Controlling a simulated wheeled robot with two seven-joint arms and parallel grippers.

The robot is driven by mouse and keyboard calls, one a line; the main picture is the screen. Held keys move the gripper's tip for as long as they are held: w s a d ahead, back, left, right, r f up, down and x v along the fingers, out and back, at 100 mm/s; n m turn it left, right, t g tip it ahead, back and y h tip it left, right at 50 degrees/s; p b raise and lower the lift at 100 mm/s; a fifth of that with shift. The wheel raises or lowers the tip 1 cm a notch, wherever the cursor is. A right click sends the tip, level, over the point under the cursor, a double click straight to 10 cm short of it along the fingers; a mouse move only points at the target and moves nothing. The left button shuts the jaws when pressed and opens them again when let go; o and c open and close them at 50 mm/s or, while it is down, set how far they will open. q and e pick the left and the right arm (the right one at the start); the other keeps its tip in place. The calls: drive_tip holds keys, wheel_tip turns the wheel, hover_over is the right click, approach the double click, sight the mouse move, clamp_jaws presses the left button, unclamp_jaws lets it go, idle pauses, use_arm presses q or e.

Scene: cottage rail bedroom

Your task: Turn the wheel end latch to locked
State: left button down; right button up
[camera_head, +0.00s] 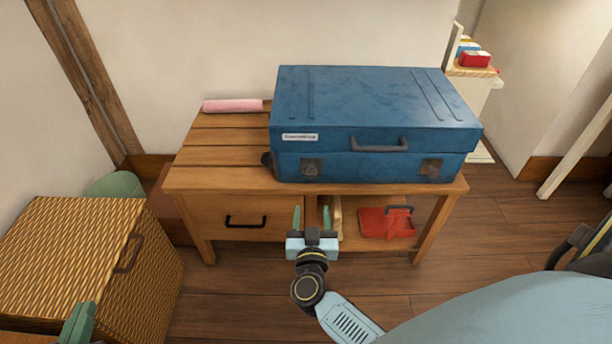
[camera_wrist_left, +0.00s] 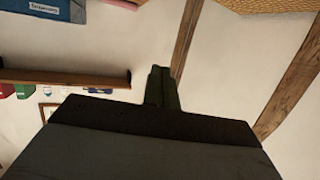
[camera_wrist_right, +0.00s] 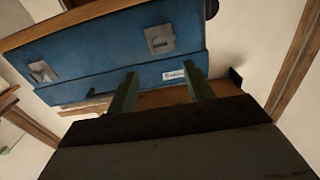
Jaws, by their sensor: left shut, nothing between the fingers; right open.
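A blue suitcase (camera_head: 375,100) lies closed on the wooden bench, handle (camera_head: 380,145) facing me. A dark wheel (camera_head: 266,160) shows at its left end. The wheel end latch (camera_head: 311,167) is the grey plate on the left of the front; it also shows in the right wrist view (camera_wrist_right: 160,39). A second latch (camera_head: 431,168) is on the right. I cannot tell either latch's setting. My right gripper (camera_head: 311,218) is open and empty, in front of and below the wheel end latch, apart from it. My left gripper (camera_head: 78,322) is shut and empty at lower left; its fingers also show in the left wrist view (camera_wrist_left: 161,88).
A wicker chest (camera_head: 70,240) stands at left, near my left gripper. A shelf unit stands at back right.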

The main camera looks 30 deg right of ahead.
drive_tip(key=b, duration=0.2)
approach(311, 175)
drive_tip(key=x, duration=0.2)
drive_tip(key=b+x, duration=0.2)
drive_tip(key=x, duration=0.3)
drive_tip(key=shift+d+f+b, duration=0.1)
drive_tip(key=shift+f+b, duration=0.05)
drive_tip(key=shift+b, duration=0.25)
use_arm(q)
drive_tip(key=s+d+r+t+h, duration=0.1)
drive_tip(key=s+r+t+h, duration=0.2)
drive_tip(key=r+t, duration=0.8)
drive_tip(key=shift+s+r+t+h+b, duration=0.4)
drive_tip(key=shift+r+h, duration=0.1)
drive_tip(key=shift+r, duration=0.85)
use_arm(e)
drive_tip(key=shift+x, duration=1.05)
drive_tip(key=c, duration=1)
drive_tip(key=shift+o, duration=0.2)
use_arm(q)
drive_tip(key=shift+w+d, duration=0.1)
